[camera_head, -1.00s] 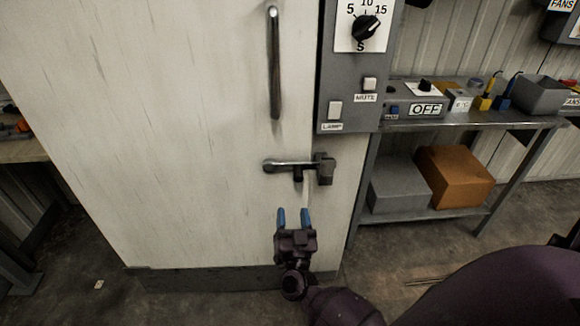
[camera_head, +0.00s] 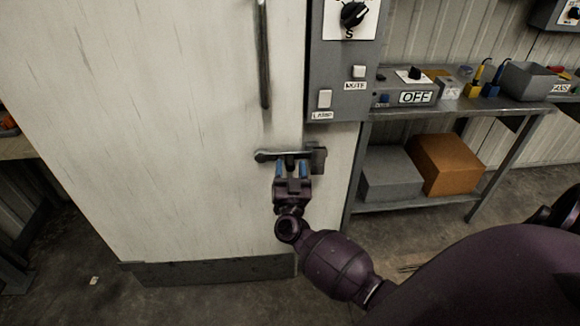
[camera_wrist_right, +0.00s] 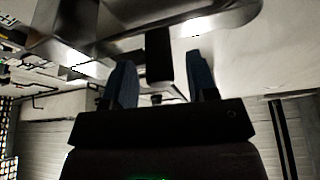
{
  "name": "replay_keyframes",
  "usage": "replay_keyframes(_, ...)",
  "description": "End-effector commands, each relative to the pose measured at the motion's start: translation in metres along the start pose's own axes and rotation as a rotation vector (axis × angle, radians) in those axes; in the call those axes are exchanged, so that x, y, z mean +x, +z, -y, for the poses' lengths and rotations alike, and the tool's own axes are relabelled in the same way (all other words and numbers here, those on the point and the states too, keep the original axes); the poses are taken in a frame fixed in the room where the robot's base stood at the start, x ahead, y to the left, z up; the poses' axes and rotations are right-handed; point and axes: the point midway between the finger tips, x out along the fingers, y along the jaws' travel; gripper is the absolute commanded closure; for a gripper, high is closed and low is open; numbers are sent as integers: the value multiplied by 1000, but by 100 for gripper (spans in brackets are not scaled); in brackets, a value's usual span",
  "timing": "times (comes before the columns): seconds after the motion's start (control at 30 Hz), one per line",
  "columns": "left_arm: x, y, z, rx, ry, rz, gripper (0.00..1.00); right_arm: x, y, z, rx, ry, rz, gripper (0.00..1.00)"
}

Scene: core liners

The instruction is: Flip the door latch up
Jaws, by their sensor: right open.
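The door latch (camera_head: 268,155) is a dark metal bar lying level across the right edge of the white door (camera_head: 170,130), with a block at its right end. My right gripper (camera_head: 291,170) is just below the latch, its two blue fingers pointing up, open. In the right wrist view the fingers (camera_wrist_right: 160,85) stand apart on either side of a dark stub (camera_wrist_right: 158,55) that hangs from the latch bar (camera_wrist_right: 190,25). I cannot tell whether the fingers touch it. My left gripper is not in view.
A long vertical handle (camera_head: 263,60) is on the door above the latch. A grey control panel (camera_head: 325,70) with a dial and switches stands close at its upper right. A metal shelf (camera_head: 450,110) with boxes is farther right.

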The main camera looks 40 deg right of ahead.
Motion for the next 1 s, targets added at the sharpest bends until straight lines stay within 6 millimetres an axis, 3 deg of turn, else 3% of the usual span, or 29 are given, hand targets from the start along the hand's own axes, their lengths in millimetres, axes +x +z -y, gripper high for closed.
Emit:
replay_keyframes(0.4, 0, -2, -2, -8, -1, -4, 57, 6, 0, 0, 0, 0, 1, 49)
replay_keyframes(0.73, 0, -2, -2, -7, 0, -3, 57, 6, 0, 0, 0, 0, 1, 100)
replay_keyframes(1.0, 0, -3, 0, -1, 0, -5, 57, 7, 0, 1, -7, -2, 0, 100)
